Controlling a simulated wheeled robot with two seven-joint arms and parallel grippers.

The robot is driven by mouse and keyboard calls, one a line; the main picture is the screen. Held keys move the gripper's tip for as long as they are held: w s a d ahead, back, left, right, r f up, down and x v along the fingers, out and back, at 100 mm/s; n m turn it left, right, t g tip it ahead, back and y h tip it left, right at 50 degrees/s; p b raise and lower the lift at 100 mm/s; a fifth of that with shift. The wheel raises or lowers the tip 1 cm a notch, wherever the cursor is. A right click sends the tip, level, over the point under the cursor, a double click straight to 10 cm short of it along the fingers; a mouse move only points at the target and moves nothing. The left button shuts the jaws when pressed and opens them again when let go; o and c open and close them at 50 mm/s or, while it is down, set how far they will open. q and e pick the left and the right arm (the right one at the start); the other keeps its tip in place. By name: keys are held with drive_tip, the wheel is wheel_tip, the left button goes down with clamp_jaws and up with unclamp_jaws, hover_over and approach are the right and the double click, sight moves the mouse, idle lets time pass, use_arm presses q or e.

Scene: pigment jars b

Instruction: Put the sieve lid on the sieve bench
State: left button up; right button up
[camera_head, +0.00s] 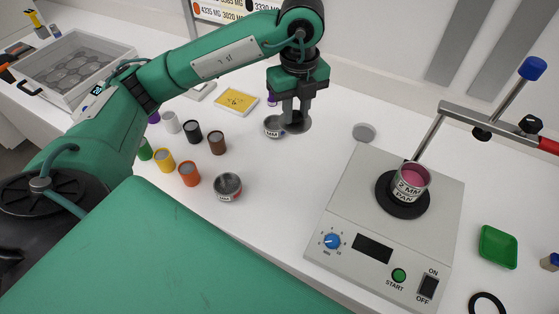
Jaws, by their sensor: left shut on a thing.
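My left gripper (296,108) points down over the back of the table. It is shut on a grey round disc (298,125), which looks like the sieve lid; the fingers hide part of it. The disc is right beside a small grey sieve (272,128) marked MM; I cannot tell whether they touch. The sieve bench (341,205) is the light grey machine at right. A stack marked 2 MM and PAN (409,189) stands on its black round plate (389,207), open on top with pink powder inside. My right gripper is not in view.
A second grey disc (364,132) lies behind the bench. Another MM sieve (228,188) stands at front centre. Several pigment jars (188,174) stand left. A clamp rod (480,118) rises at right, a green tray (498,247) beyond the bench. Table between sieves and bench is clear.

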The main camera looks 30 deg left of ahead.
sight(297, 123)
use_arm(q)
drive_tip(key=f, duration=0.6)
drive_tip(key=shift+s+d, duration=0.1)
drive_tip(key=shift+d, duration=0.1)
wheel_tip(297, 123, down, 10)
drive_tip(key=shift+a+r+p, duration=0.1)
drive_tip(key=shift+r+p, duration=0.15)
drive_tip(key=shift+p, duration=0.35)
wheel_tip(297, 123, down, 4)
drive_tip(key=shift+f+p, duration=0.2)
drive_tip(key=shift+p, duration=0.25)
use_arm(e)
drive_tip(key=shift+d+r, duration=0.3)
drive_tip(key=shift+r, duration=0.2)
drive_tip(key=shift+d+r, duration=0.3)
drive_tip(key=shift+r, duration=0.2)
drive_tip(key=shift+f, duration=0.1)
use_arm(q)
drive_tip(key=o, duration=0.6)
drive_tip(key=shift+f, duration=0.15)
drive_tip(key=shift+c, duration=0.2)
drive_tip(key=o, duration=0.4)
drive_tip(key=shift+o, duration=0.2)
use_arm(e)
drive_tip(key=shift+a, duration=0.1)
